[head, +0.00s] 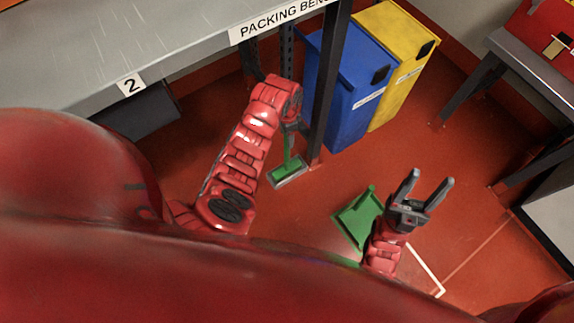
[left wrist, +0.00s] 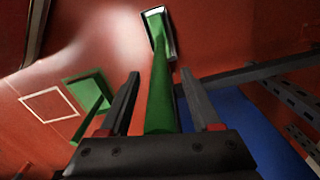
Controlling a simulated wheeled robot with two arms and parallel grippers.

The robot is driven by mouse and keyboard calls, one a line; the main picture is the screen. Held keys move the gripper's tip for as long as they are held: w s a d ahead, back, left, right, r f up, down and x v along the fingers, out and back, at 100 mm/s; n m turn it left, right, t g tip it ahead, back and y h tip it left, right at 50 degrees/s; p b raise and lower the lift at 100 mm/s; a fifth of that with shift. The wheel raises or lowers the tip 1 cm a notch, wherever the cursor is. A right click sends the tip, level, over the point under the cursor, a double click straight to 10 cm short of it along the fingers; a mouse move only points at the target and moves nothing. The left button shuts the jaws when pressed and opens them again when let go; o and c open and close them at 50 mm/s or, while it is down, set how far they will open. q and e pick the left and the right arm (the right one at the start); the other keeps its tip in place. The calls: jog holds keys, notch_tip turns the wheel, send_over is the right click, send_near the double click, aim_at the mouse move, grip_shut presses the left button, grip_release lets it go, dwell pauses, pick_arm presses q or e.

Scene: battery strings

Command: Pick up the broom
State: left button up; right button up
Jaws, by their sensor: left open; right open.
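The broom has a green handle and a green brush head with a pale grey edge (head: 288,174). It stands on the red floor beside the dark bench leg. My left gripper (head: 291,127) is at the upper part of the handle, mostly hidden behind my own wrist in the head view. In the left wrist view, the broom handle (left wrist: 162,95) runs between the two spread fingers of the left gripper (left wrist: 160,76), with gaps beside it. My right gripper (head: 430,184) is open and empty, above the floor to the right.
A green dustpan (head: 355,222) lies on the floor left of my right gripper. A blue bin (head: 345,85) and a yellow bin (head: 405,65) stand behind the dark bench leg (head: 328,85). The grey packing bench (head: 180,40) is at upper left. Red floor is free at right.

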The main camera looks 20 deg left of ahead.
pick_arm(q)
grip_shut()
dwell(0.3)
